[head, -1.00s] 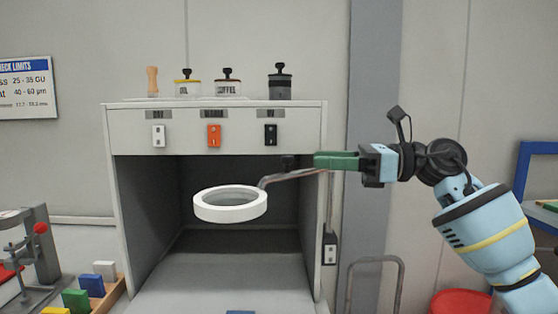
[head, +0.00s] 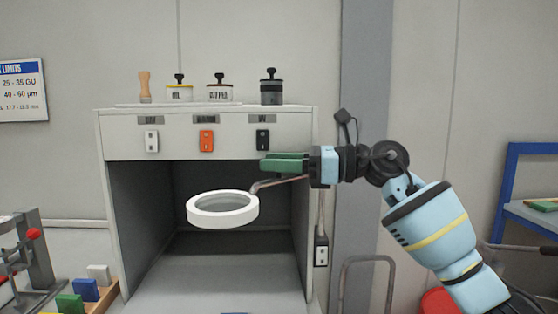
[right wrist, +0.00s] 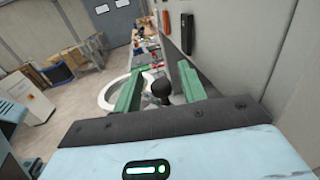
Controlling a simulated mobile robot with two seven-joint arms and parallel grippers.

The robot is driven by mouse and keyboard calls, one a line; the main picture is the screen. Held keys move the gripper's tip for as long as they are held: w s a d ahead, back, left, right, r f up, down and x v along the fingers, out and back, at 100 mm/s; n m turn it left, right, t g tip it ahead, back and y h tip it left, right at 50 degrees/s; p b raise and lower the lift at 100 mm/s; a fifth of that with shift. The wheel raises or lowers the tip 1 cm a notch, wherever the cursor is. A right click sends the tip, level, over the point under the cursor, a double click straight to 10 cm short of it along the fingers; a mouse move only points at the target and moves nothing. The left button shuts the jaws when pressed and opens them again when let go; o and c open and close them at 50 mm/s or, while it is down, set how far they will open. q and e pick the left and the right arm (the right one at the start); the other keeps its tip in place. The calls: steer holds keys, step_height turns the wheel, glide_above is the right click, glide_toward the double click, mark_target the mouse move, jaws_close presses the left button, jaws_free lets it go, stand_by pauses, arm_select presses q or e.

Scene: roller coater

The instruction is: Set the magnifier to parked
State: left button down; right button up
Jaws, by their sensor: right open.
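The magnifier (head: 222,222) is a white ring on a thin bent metal arm (head: 278,182), out in front of the open booth. The metal arm runs back to the booth's right side. My right gripper (head: 265,163), with green fingers, is open just above the metal arm, right of and above the ring. In the right wrist view, a black knob (right wrist: 161,88) shows between the open fingers (right wrist: 158,80), with the white ring (right wrist: 112,94) beyond the left finger. I cannot tell whether a finger touches the knob. In the head view the fingers hide the knob. My left gripper is not in view.
The grey booth (head: 115,135) has white, orange (head: 206,140) and black switches on its front. Jars (head: 271,88) and a wooden piece stand on top. A dark box (head: 321,252) is on its right side. Coloured blocks (head: 86,290) lie at lower left.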

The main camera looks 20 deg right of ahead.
jaws_close()
